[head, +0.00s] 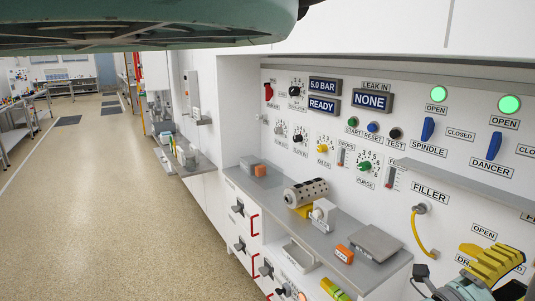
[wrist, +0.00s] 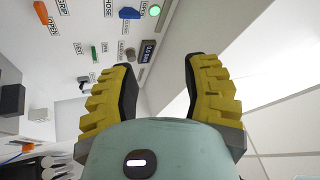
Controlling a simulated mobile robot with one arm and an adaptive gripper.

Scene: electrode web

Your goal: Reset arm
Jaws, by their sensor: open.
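My gripper (wrist: 160,68) shows in the wrist view with its two yellow, ridged fingers wide apart and nothing between them. Its teal body fills the bottom middle of that view. In the head view my gripper (head: 491,262) is at the lower right corner, in front of the panel's lower right part, and partly cut off by the frame edge. A teal part of my own arm covers the top left of the head view.
A white panel with a blue spindle lever (head: 428,129) and a blue dancer lever (head: 494,146) faces me. A grey shelf (head: 333,228) below holds a perforated cylinder (head: 306,193) and a grey block (head: 375,243). A yellow filler hose (head: 419,236) hangs near my gripper. Open floor (head: 110,190) lies left.

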